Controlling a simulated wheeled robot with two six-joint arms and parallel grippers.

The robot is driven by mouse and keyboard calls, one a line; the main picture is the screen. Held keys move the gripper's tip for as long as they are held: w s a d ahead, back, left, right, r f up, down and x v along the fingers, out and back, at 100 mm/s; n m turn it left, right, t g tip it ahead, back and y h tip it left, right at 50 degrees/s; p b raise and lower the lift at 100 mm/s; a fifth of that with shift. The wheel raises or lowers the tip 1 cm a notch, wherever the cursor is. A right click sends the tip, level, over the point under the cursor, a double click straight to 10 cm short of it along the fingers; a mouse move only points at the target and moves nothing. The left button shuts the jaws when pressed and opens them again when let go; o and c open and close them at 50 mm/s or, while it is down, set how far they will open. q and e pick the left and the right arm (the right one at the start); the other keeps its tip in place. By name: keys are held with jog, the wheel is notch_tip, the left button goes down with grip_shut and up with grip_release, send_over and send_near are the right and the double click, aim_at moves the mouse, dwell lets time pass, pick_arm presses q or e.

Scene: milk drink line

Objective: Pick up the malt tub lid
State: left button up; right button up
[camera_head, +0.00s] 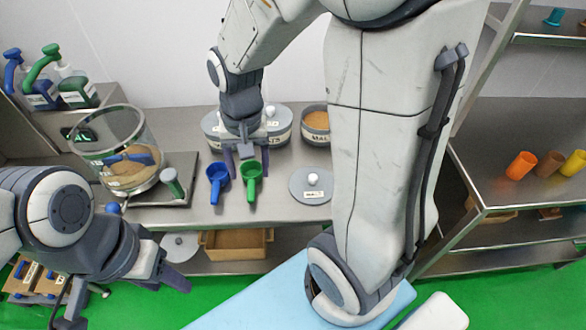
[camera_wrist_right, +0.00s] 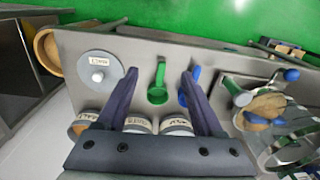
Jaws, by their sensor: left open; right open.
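The malt tub lid (camera_head: 319,197), a grey disc with a white knob and a label, lies flat on the steel table, right of the scoops. It also shows at upper left in the right wrist view (camera_wrist_right: 99,64). The open malt tub (camera_head: 316,138), with brown powder inside, stands behind it. My right gripper (camera_head: 247,172) is open and empty above the table near the scoops, left of the lid and apart from it. Its two fingers (camera_wrist_right: 159,77) stand spread in the wrist view. My left gripper (camera_head: 176,276) is open and empty in front of the table at lower left.
A blue scoop (camera_head: 217,180) and a green scoop (camera_head: 252,173) lie near my right gripper. A glass jar (camera_head: 108,135) with brown powder stands at left. Closed tubs (camera_head: 280,130) stand at the back. A shelf with coloured cups (camera_head: 520,166) is at right. My right arm covers the table's right part.

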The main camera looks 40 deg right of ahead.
jog(key=w+d+f+m+b, duration=0.1)
jog(key=d+f+m, duration=0.15)
jog(key=d, duration=0.25)
jog(key=w+d+f+m, duration=0.2)
jog(key=d+m, duration=0.2)
jog(key=d, duration=0.2)
jog(key=m, duration=0.5)
send_over(313, 177)
jog(key=f, duration=0.7)
jog(key=shift+w+d+f, duration=0.15)
jog(key=shift+d+f, duration=0.05)
jog(key=shift+f, duration=0.15)
jog(key=shift+a+f+p, duration=0.2)
jog(key=shift+f+p, duration=0.2)
jog(key=shift+f, duration=2.7)
pick_arm(q)
jog(key=shift+f, duration=0.5)
pick_arm(e)
jog(key=shift+c, duration=0.3)
grip_shut()
